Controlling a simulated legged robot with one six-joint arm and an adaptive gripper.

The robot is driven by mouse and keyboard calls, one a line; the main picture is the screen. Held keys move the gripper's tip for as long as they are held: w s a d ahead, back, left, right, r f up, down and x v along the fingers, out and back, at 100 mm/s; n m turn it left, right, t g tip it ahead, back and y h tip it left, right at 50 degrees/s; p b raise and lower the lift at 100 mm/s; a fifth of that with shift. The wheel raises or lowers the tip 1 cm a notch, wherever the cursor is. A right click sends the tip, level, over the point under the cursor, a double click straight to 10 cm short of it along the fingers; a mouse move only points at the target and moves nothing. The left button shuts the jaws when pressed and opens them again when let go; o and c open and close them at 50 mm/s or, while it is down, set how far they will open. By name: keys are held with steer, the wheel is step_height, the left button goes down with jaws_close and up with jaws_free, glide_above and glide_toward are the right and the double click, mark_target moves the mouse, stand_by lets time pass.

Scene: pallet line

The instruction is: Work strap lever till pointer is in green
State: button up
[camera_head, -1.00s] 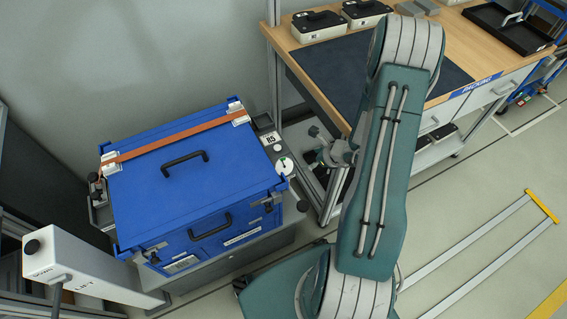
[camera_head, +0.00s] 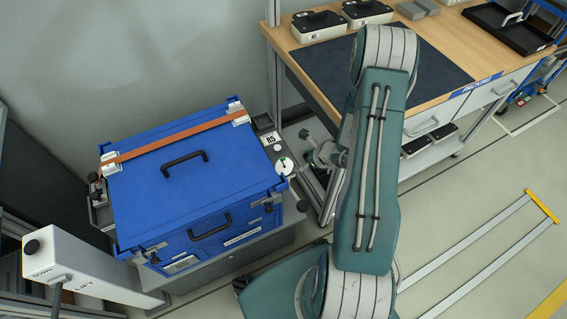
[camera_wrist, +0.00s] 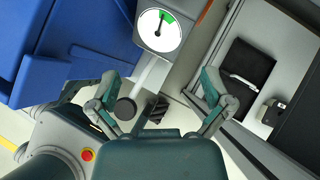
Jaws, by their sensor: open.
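The orange strap (camera_head: 175,139) runs across the lid of the blue case (camera_head: 150,200). A pale bar with a round black knob (camera_wrist: 126,108), apparently the strap lever, sticks out below the gauge. My gripper (camera_wrist: 159,88) is open, its fingers apart on both sides of this bar, with no contact visible. In the head view my gripper (camera_head: 318,146) is right of the gauge.
The packing bench (camera_head: 440,60) stands behind and right of my arm, with boxes and a black tray (camera_head: 508,28) on it. Its frame post (camera_head: 275,70) rises close to my gripper. A white lift post (camera_head: 80,268) stands front left. Open floor lies at right.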

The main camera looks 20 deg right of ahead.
steer(key=v, duration=0.9)
steer(key=a+r+n+g+y, duration=0.1)
steer(key=a+r+n, duration=0.65)
steer(key=r, duration=0.25)
steer(key=a+r+n+g, duration=0.2)
steer(key=a+r+n, duration=0.4)
steer(key=r+n, duration=0.25)
steer(key=s+a+r+n+h, duration=0.2)
steer(key=s+r+n, duration=0.4)
steer(key=s+r, duration=0.1)
steer(key=s+a+r+n+t+h, duration=0.1)
steer(key=s+a+r+n+h, duration=0.1)
steer(key=s+r+n, duration=0.5)
steer(key=shift+r+n+h, duration=0.3)
steer(key=shift+r+h, duration=0.25)
steer(key=shift+h, duration=0.15)
steer(key=shift+a, duration=0.15)
